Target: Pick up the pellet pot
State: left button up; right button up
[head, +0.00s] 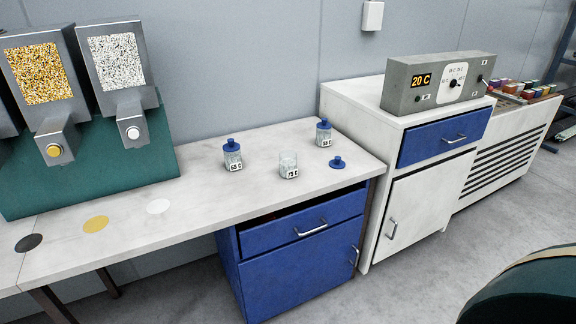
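Three small clear pots with white labels stand upright on the white bench. The left pot (232,158) has a blue lid on it. The middle pot (288,166) is open at the top, and its label seems to read 75 C. The back right pot (324,134) also has a blue lid on. A loose blue lid (337,162) lies on the bench to the right of the open pot. Which of these is the pellet pot I cannot tell. Neither of my grippers is in view.
Two pellet dispensers (40,75) (117,65), gold and white, stand at the left. Black, yellow and white discs (96,224) mark the bench (200,205) front. A blue drawer (305,225) sits slightly open below. A grey control box (440,82) reading 20 C stands on the white cabinet (425,195).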

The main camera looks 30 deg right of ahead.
aim_at(288, 169)
jog(key=i+l+z, duration=0.1)
jog(key=l, duration=0.25)
jog(key=i+l+z, duration=0.1)
jog(key=l, duration=0.25)
jog(key=i+l+z, duration=0.1)
jog(key=l, duration=0.25)
jog(key=i+l+z, duration=0.1)
jog(key=i+l, duration=0.45)
jog(key=i+l+z, duration=0.15)
jog(key=i, duration=0.3)
jog(key=l, duration=0.1)
